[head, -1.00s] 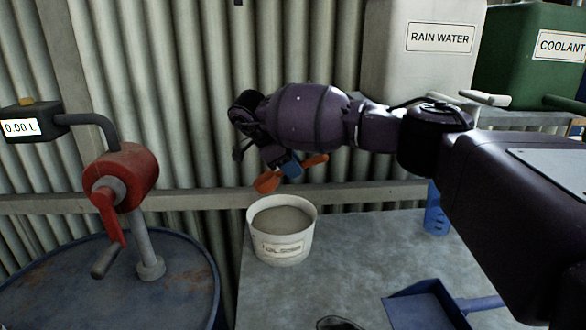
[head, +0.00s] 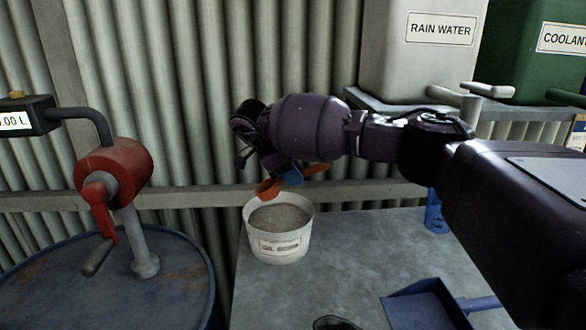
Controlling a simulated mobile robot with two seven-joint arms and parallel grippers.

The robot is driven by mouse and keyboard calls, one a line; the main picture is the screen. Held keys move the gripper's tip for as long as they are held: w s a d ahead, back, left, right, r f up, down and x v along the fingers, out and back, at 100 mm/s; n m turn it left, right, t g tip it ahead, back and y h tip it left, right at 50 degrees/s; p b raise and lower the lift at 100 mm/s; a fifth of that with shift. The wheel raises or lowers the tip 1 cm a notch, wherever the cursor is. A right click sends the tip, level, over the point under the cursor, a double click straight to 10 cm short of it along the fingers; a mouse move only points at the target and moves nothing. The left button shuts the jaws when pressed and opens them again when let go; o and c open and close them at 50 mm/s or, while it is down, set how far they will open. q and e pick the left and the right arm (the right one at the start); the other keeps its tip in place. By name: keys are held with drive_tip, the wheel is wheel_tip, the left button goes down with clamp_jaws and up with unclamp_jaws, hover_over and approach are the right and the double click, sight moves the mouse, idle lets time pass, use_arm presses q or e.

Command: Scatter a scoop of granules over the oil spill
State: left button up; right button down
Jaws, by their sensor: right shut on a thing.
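A white bucket (head: 279,247) with a label stands on the grey bench top, with grey-brown granules (head: 279,217) inside it. My right gripper (head: 291,176) is shut on an orange scoop (head: 269,189). The scoop's bowl hangs just above the bucket's back rim, and its handle sticks out to the right of the fingers. I cannot tell if the scoop holds anything. My left gripper is not in view.
A blue dustpan (head: 425,308) lies at the bench (head: 340,265) front. A blue cup (head: 436,215) is behind my right arm. A drum (head: 110,285) with a red hand pump (head: 115,175) stands left. Rain water (head: 415,65) and coolant (head: 530,60) tanks stand back right.

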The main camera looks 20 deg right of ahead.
use_arm(q)
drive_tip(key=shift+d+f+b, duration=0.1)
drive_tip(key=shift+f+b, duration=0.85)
drive_tip(key=shift+b, duration=0.2)
use_arm(e)
wheel_tip(320, 180, down, 10)
drive_tip(key=shift+r, duration=0.15)
idle(0.4)
use_arm(q)
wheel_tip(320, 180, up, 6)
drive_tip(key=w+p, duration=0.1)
drive_tip(key=p, duration=0.3)
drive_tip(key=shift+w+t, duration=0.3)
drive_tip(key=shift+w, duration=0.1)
use_arm(e)
drive_tip(key=shift+r, duration=6.05)
